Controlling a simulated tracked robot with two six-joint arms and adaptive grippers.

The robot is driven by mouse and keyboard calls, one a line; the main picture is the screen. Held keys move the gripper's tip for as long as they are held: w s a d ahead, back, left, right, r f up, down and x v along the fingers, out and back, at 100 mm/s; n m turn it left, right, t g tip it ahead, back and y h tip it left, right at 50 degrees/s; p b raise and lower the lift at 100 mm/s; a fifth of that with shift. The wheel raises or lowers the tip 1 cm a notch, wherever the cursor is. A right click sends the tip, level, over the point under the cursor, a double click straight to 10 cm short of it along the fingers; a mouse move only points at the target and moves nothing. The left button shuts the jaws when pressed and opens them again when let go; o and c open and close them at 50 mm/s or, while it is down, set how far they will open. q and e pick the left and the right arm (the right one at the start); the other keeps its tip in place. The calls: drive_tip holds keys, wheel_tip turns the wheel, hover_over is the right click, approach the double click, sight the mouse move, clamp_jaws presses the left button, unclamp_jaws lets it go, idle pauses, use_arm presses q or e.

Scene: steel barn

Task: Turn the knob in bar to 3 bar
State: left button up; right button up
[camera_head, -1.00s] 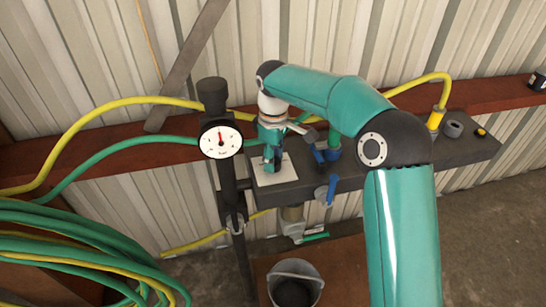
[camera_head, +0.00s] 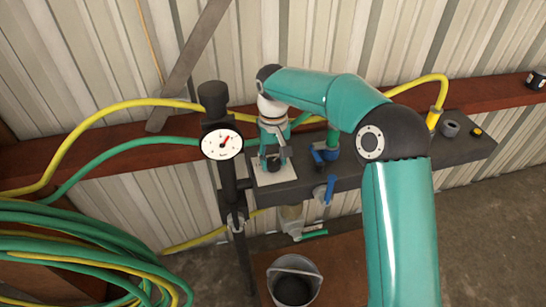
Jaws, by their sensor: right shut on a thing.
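My right gripper (camera_head: 272,153) points down over a white square plate (camera_head: 276,176) on the dark manifold bar. It is shut on the dark knob (camera_head: 272,163) above that plate; the fingers hide much of the knob. A round white pressure gauge (camera_head: 222,143) stands just left of it on a black pipe. Its red needle points up and to the right; the scale figures are too small to read. My left gripper is out of view.
Blue-handled valves (camera_head: 325,190) sit on the dark manifold (camera_head: 375,176) right of the plate. Yellow and green hoses (camera_head: 75,240) lie coiled at the left. A grey bucket (camera_head: 294,262) stands below.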

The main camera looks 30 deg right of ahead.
sight(273, 161)
drive_tip(key=shift+m, duration=0.5)
drive_tip(key=shift+r, duration=0.1)
drive_tip(key=o, duration=1.1)
drive_tip(key=shift+o, duration=0.2)
wheel_tip(273, 161, up, 12)
